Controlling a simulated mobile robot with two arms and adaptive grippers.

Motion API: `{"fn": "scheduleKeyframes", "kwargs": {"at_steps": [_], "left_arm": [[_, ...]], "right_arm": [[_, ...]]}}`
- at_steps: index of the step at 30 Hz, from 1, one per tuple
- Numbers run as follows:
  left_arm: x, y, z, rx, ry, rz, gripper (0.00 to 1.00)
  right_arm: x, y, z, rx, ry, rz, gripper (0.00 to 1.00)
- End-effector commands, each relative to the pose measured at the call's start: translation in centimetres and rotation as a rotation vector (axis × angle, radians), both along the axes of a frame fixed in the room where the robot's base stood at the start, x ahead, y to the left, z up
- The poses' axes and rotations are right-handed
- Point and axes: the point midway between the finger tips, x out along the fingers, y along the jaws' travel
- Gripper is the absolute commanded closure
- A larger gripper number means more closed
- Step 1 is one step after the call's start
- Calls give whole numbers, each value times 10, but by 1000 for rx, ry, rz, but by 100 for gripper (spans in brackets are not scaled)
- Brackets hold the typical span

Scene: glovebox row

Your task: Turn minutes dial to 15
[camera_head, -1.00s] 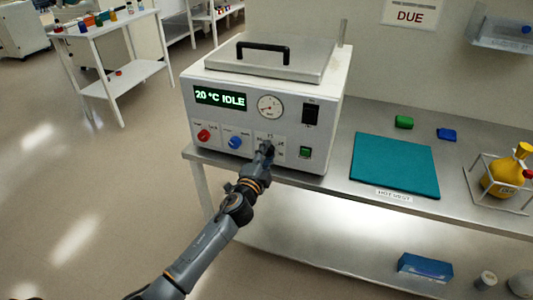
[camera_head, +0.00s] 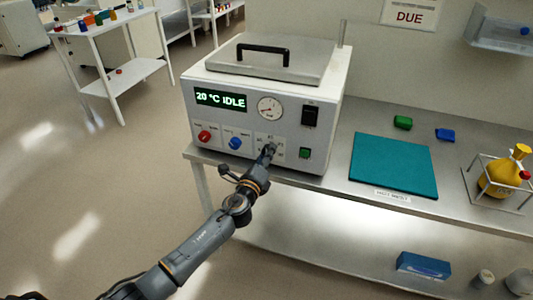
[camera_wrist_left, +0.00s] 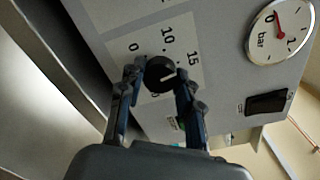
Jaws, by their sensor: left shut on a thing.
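The minutes dial (camera_wrist_left: 158,72) is a round black knob on a light label plate on the front of the white bath unit (camera_head: 225,122). In the left wrist view its plate reads 0, 10 and 15, with other marks hidden. A short white line shows on the knob, but I cannot tell which number it points to. My left gripper (camera_wrist_left: 160,80) has a finger on each side of the knob and is shut on it. In the head view the left gripper (camera_head: 268,152) covers most of the dial. My right gripper is not in view.
The display (camera_head: 220,99) reads "20 °C IDLE". A teal mat (camera_head: 394,165) lies on the bench to the right.

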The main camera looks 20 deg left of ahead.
Motion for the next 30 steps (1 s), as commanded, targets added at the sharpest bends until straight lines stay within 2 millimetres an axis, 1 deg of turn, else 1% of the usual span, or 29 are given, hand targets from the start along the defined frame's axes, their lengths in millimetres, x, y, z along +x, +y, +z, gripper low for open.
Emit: {"fn": "scheduleKeyframes", "kwargs": {"at_steps": [3,10,26,27,29,30], "left_arm": [[0,0,-1,64,0,-2,97],[-1,0,-1,142,-2,-2,97],[-1,-1,-2,166,-2,-3,97],[-1,-1,-2,166,-2,-3,64],[-1,-1,-2,166,-2,-3,52],[-1,-1,-2,166,-3,-2,43]], "right_arm": [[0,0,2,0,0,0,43],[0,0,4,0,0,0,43],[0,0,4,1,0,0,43],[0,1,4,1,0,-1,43],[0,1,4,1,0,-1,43],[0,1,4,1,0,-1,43]]}}
